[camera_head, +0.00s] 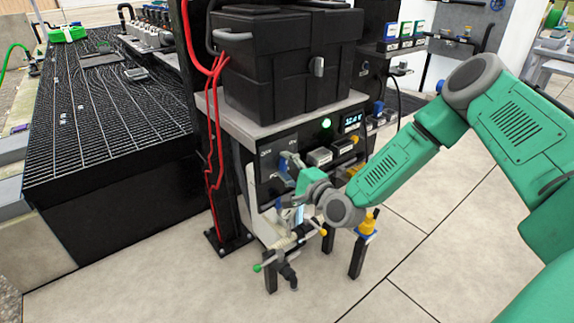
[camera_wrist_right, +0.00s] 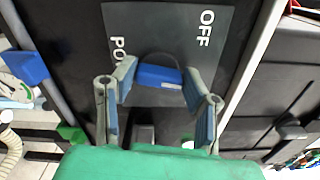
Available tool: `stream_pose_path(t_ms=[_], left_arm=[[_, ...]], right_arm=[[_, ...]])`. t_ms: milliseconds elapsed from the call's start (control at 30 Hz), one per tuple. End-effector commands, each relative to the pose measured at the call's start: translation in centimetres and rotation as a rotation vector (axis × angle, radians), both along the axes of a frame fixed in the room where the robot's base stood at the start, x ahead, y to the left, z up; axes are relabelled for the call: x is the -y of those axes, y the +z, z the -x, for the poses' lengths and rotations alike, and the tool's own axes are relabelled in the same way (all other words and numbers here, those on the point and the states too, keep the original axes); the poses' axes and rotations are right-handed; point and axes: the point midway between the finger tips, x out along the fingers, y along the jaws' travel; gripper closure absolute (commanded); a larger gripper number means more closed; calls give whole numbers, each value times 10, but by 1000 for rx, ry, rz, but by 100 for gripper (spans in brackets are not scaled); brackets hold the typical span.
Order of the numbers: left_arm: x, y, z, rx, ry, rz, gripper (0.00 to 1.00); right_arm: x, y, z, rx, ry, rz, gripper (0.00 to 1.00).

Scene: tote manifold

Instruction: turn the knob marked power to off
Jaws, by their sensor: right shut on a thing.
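The power knob (camera_wrist_right: 158,76) is blue, on a dark plate (camera_wrist_right: 150,28) in the right wrist view. The plate carries the white letters OFF (camera_wrist_right: 206,28) and PO (camera_wrist_right: 118,48), the rest of that word being hidden by a finger. My right gripper (camera_wrist_right: 160,84) is shut on the knob, one finger on each side of it. In the head view my right gripper (camera_head: 291,168) reaches the left part of the front panel (camera_head: 325,133), and its fingers mostly cover the knob there. My left gripper is in neither view.
A black battery box (camera_head: 285,70) stands on the cabinet above the panel. A lit green lamp (camera_head: 326,123) and a small display (camera_head: 352,122) sit right of the knob. Red cables (camera_head: 212,130) hang down a black post on the left.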

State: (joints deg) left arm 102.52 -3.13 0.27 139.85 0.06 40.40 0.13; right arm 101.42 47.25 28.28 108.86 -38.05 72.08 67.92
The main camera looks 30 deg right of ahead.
Motion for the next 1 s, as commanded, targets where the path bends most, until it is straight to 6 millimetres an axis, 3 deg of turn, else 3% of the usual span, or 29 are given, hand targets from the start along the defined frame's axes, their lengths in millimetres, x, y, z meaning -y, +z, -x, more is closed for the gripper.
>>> stream_pose_path(t_ms=[133,1000], left_arm=[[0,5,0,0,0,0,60],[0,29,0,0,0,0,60]], right_arm=[[-8,-2,1,3,18,139,89],[-4,-12,3,54,19,872,89]])
